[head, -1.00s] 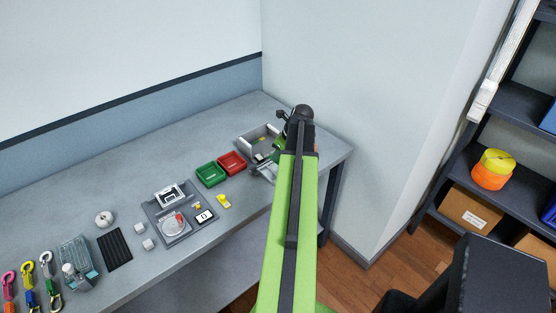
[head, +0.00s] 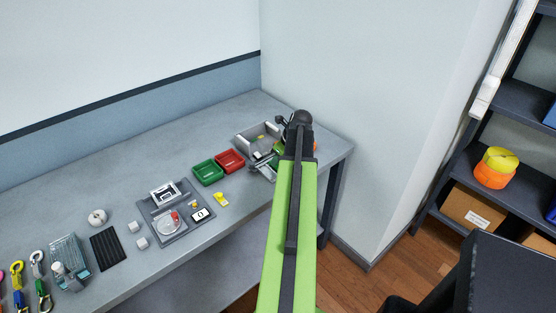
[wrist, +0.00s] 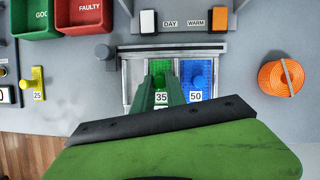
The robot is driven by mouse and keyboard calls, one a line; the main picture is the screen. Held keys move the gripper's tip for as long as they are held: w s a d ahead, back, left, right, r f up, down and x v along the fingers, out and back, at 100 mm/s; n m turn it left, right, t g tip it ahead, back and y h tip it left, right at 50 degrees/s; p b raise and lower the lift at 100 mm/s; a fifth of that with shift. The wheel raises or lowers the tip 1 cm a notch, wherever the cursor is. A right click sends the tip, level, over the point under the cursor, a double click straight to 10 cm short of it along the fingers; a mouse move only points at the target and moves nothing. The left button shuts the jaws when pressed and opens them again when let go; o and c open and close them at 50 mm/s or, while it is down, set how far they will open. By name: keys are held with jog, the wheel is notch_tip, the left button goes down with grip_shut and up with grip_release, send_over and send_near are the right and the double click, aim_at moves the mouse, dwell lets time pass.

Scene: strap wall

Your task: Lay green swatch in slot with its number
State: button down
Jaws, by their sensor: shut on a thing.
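The green swatch (wrist: 150,68), with a teal knob and a white 35 tag, is at the left slot of the grey slotted fixture (wrist: 125,80) in the wrist view. My gripper (wrist: 160,86) is shut on its knob, with the fingers covering part of the swatch. I cannot tell whether the swatch rests on the slot floor or is just above it. The blue swatch (wrist: 187,70), tagged 50, lies in the slot to its right. In the head view my arm hides much of the fixture (head: 243,134); my gripper is hard to make out there.
A yellow swatch (wrist: 37,80) tagged 25 lies to the left. Green (head: 208,172) and red (head: 231,160) bins stand beside the fixture. DAY (wrist: 148,22) and WARM (wrist: 219,18) switches are behind the slots. An orange coil (wrist: 281,77) is at right, near the wall.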

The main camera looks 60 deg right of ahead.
jog(key=shift+f, duration=0.2)
dwell(0.6)
jog(key=c, duration=0.9)
grip_release()
notch_tip(320, 180, up, 6)
jog(key=p, duration=0.5)
jog(key=shift+r+p, duration=0.15)
jog(key=shift+p, duration=0.25)
